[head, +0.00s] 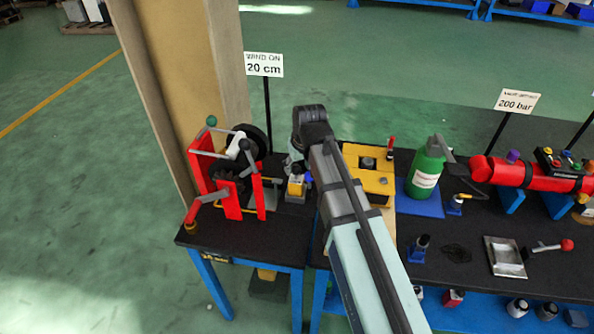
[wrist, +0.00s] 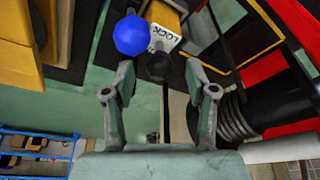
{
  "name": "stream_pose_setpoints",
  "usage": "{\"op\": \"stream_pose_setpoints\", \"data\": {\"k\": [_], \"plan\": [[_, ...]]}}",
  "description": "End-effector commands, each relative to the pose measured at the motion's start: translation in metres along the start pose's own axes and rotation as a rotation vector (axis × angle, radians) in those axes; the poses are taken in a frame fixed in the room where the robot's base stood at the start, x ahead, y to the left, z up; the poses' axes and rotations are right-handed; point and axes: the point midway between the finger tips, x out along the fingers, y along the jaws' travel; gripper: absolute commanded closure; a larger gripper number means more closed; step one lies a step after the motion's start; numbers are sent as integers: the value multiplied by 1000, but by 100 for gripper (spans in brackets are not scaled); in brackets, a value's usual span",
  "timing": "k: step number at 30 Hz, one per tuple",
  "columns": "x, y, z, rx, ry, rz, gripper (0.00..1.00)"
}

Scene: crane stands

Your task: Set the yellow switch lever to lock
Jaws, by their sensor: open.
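A small yellow switch box (head: 296,187) stands on the black bench between the red winch stand and the yellow block. In the wrist view, the yellow body (wrist: 166,16) carries a white label (wrist: 164,38) reading LOCK. A blue ball knob (wrist: 131,35) and a black ball knob (wrist: 158,66) show in front of it. I cannot tell which knob belongs to the lever. My gripper (wrist: 161,76) is open, with the black knob seen between its fingertips and the blue knob beyond the left one.
The red winch stand (head: 230,185) is close on the left, with a black drum. A yellow block (head: 368,178) and a green bottle (head: 426,172) are on the right. A sign reading 20 cm (head: 264,65) rises behind. The floor left of the bench is clear.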

Motion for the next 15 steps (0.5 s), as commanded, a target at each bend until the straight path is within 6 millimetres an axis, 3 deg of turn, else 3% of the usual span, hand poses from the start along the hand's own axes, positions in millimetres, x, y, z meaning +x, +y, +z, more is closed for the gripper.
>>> {"op": "stream_pose_setpoints", "data": {"k": [7, 15], "plan": [[-46, 0, 0, 0, 2, 0, 43], [-73, 0, 0, 0, -1, 0, 43]]}}
